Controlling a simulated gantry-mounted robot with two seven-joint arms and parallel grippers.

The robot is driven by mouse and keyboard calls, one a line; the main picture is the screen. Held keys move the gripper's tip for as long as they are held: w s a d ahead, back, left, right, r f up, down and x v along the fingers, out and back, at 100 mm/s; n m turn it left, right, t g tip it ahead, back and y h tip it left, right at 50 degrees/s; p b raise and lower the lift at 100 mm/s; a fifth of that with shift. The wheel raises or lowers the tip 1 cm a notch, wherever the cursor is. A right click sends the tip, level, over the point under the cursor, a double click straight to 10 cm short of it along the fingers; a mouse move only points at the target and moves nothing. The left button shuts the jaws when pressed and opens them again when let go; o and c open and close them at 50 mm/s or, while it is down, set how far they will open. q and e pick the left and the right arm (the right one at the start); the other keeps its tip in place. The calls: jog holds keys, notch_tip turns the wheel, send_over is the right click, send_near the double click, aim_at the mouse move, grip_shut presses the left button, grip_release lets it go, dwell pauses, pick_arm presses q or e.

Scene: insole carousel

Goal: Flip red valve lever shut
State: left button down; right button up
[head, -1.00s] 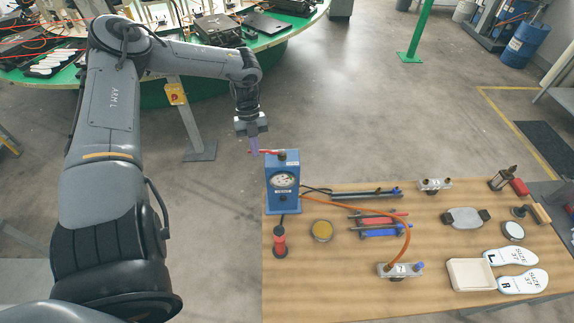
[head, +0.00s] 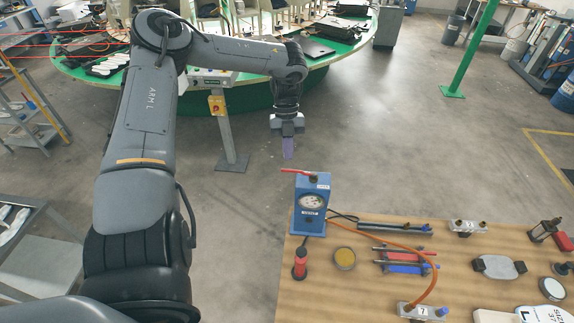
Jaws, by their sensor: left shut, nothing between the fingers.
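The red valve lever (head: 297,171) lies on top of a blue box with a round gauge (head: 311,204), at the table's far left corner. The lever points left, roughly level, with its free end past the box's left edge. My left gripper (head: 288,156), with purple fingers pointing down, is shut and empty. It shows just above the lever's left part in the picture, with a small gap; its depth relative to the lever is hard to tell. My right gripper is not in view.
A green carousel (head: 250,72) stands behind. Floor around the gripper is clear.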

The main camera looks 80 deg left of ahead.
pick_arm(q)
jog(key=shift+v, duration=0.9)
